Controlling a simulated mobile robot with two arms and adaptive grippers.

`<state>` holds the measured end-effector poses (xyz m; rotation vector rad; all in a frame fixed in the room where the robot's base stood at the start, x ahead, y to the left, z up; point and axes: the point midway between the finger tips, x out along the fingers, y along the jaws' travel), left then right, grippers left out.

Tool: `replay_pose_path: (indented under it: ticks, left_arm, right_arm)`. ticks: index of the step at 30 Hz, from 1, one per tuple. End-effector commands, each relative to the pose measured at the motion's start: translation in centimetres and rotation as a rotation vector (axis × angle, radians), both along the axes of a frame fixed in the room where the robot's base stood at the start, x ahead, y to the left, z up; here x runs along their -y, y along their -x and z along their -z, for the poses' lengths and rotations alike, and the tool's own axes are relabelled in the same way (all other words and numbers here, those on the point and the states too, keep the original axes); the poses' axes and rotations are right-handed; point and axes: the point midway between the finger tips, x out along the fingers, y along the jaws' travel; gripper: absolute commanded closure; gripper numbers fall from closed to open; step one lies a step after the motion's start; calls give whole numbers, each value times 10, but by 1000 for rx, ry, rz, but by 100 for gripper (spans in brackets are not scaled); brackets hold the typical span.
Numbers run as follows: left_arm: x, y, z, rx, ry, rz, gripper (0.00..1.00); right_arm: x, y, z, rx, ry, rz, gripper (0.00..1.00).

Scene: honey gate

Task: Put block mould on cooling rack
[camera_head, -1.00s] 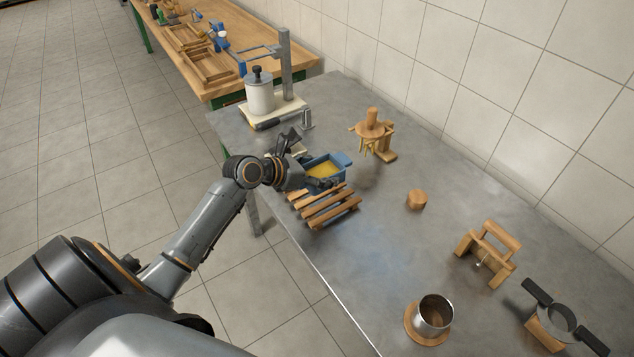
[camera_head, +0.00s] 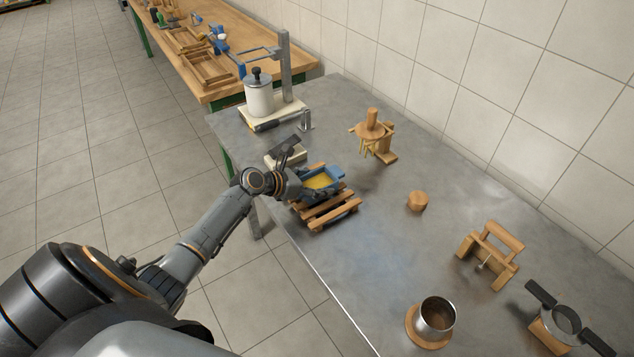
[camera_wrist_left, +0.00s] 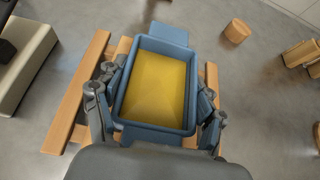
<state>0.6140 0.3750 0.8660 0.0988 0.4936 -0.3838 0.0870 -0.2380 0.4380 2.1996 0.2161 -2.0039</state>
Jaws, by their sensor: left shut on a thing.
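The block mould is a blue rectangular tray with yellow filling (camera_head: 320,182); it also shows in the left wrist view (camera_wrist_left: 155,85). My left gripper (camera_head: 305,187) is shut on the mould, with one finger along each long side in the left wrist view (camera_wrist_left: 158,105). The cooling rack (camera_head: 328,214) is made of wooden slats and stands near the table's front edge. The mould is over the rack's slats, which show on both sides of it in the left wrist view (camera_wrist_left: 78,95). I cannot tell whether it touches them. My right gripper is not in view.
A pale block (camera_head: 286,155) stands close behind my left gripper. A white canister on a stand (camera_head: 260,97) is at the far end. A wooden piece with hanging sticks (camera_head: 374,130) and a small wooden block (camera_head: 417,201) stand to the right. A metal cup (camera_head: 435,315) is nearer.

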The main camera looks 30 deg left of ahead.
Motion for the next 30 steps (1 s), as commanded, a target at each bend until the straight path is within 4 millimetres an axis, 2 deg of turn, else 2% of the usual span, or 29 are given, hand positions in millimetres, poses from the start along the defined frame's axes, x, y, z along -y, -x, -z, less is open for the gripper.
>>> replay_pose_path:
  ticks: [3, 4, 6, 7, 19, 23, 30]
  left_arm:
    - [0, 0, 3, 2, 2, 0, 78]
    - [0, 0, 3, 0, 1, 0, 24]
    - [0, 0, 3, 0, 1, 0, 10]
    - [0, 0, 3, 0, 1, 0, 7]
    - [0, 0, -2, 0, -1, 0, 7]
    - [-6, 15, -8, -1, -1, -1, 7]
    - [-23, 57, -32, -2, -3, 1, 7]
  right_arm:
    - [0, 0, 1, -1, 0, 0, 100]
    - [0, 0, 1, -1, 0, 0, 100]
    - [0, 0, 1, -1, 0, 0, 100]
    - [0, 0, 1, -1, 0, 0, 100]
    - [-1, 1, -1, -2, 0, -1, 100]
    - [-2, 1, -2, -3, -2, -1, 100]
    - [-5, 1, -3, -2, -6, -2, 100]
